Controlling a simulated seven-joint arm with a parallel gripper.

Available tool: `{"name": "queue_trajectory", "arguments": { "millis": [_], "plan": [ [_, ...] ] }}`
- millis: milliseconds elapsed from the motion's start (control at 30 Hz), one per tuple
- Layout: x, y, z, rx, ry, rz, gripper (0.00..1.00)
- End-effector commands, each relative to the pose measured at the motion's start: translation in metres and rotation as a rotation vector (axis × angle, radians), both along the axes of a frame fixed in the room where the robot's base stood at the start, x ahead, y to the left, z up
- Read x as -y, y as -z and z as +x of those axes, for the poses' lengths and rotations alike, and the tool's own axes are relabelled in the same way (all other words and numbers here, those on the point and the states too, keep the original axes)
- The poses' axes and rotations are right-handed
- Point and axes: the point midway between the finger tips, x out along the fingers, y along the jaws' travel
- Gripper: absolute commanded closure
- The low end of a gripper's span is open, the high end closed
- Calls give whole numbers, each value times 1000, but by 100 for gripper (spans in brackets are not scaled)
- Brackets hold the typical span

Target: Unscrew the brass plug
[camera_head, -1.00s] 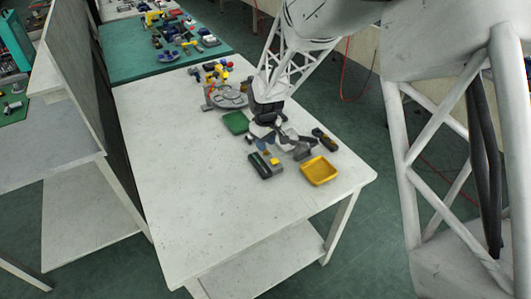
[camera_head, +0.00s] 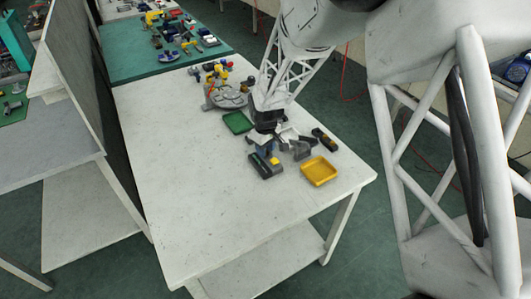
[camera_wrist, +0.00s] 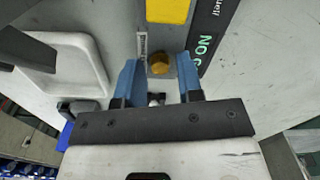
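The brass plug (camera_wrist: 159,63) is a round gold knob on a grey block (camera_wrist: 157,40) in the wrist view. My gripper (camera_wrist: 157,75) has two blue fingers, apart, one on each side of the plug. A gap shows at the right finger; I cannot tell whether the left one touches. In the head view my gripper (camera_head: 272,132) is low over the cluster of parts. The plug cannot be made out there.
A yellow tray (camera_head: 319,171) lies right of the cluster and a green tray (camera_head: 238,122) lies behind it. A round grey part (camera_head: 228,97) stands farther back. The white table's (camera_head: 190,190) left and front are clear.

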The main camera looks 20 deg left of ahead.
Motion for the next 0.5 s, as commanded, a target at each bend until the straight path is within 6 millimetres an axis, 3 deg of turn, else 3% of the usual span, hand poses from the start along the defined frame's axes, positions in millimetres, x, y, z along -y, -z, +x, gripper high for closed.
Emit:
{"name": "queue_trajectory", "arguments": {
  "millis": [67, 267, 500],
  "plan": [
    [0, 0, 0, 0, 0, 0, 69],
    [0, 0, 0, 0, 0, 0, 98],
    [0, 0, 0, 0, 0, 0, 98]
  ]
}}
